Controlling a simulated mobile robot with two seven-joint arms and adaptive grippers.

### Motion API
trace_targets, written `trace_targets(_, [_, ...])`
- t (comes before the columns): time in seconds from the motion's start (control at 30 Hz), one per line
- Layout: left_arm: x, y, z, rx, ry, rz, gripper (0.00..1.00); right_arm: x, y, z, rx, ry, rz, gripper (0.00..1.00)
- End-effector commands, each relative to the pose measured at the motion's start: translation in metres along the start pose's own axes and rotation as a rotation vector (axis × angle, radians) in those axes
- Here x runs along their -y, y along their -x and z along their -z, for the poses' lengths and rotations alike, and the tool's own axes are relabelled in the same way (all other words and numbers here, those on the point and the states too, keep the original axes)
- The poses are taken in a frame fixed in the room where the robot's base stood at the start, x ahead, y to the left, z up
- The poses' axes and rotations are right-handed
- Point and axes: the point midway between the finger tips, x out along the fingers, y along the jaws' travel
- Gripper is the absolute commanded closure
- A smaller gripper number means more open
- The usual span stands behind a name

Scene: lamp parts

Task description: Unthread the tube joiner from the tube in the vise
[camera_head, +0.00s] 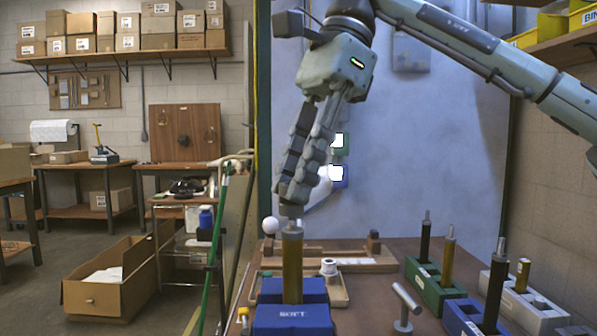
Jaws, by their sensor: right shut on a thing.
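A brass-coloured tube (292,268) stands upright in the blue vise (291,318) at the bottom centre. A short grey piece, which looks like the tube joiner (292,229), shows at the tube's top, directly under my fingertips. My right gripper (291,206) reaches down from above, fingers slightly slanted, and is shut on the joiner. The fingers hide the joiner's upper part, and I cannot tell how far it is threaded on the tube. My left gripper is not in view.
A green block (438,285), a blue block (470,318) and a pale block (530,305) hold upright tubes at right. A grey T-shaped handle (405,303) stands right of the vise. A wooden tray (338,292) with a white spool (329,268) lies behind it.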

Motion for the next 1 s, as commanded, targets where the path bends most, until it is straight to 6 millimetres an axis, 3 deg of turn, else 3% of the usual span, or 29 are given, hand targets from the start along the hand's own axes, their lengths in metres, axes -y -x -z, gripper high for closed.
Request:
trace_targets(0.13, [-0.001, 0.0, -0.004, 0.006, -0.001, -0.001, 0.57, -0.001, 0.001, 0.0, -0.002, -0.004, 0.005, 1.0])
trace_targets(0.67, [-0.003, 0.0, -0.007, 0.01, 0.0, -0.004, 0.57, -0.001, 0.006, -0.002, -0.003, -0.006, 0.006, 1.0])
trace_targets(1.0, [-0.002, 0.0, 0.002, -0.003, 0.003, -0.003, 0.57, -0.001, 0.012, -0.005, -0.002, -0.006, 0.006, 1.0])
